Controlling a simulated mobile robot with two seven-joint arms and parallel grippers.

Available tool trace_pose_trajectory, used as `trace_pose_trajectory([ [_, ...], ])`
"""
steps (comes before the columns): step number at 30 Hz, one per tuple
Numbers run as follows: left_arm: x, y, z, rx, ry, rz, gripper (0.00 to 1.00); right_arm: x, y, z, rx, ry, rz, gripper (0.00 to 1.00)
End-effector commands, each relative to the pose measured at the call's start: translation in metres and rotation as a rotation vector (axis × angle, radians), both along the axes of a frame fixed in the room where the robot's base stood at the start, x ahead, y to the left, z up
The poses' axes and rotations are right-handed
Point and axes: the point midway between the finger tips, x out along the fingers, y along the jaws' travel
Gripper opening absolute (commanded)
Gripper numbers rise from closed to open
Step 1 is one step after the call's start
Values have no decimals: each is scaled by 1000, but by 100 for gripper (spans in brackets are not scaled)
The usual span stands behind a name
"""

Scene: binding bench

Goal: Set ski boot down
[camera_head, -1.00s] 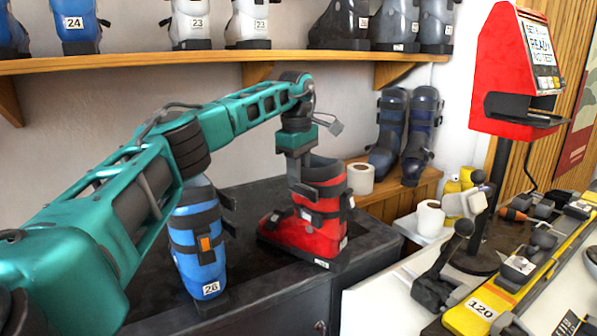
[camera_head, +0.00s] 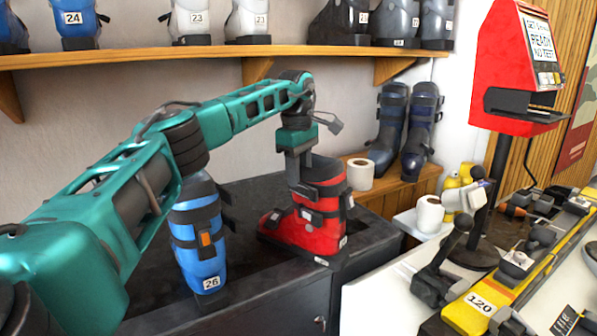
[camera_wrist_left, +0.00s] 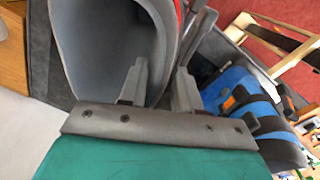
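The red ski boot (camera_head: 322,205) stands upright on the dark bench top (camera_head: 262,195), toe to the left, its sole appearing to rest there. My left gripper (camera_head: 301,183) is at its cuff, pointing down. In the left wrist view, my left gripper (camera_wrist_left: 158,85) has one finger inside the boot's grey-lined opening (camera_wrist_left: 105,40) and one outside. The fingers are close together and look shut on the cuff wall; the contact itself is partly hidden. My right gripper is not in view.
A blue ski boot (camera_head: 198,240) marked 26 stands left of the red boot, below my left arm; it also shows in the left wrist view (camera_wrist_left: 240,95). A wooden shelf (camera_head: 215,56) with boots runs above. Two dark boots (camera_head: 388,130) and white rolls (camera_head: 359,174) stand to the right.

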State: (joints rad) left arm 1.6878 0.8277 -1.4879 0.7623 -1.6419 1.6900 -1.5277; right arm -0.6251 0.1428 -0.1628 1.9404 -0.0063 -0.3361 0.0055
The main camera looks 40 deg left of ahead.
Motion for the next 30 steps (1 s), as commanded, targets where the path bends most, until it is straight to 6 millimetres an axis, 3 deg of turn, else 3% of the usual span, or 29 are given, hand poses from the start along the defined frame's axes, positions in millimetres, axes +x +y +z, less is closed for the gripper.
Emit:
trace_pose_trajectory([
  [6,-1,0,-1,1,4,0,52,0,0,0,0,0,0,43],
  [16,-1,0,3,2,8,1,52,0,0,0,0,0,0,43],
  [20,-2,0,23,2,3,0,52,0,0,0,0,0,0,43],
  [30,-5,-2,102,1,2,1,52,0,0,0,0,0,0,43],
])
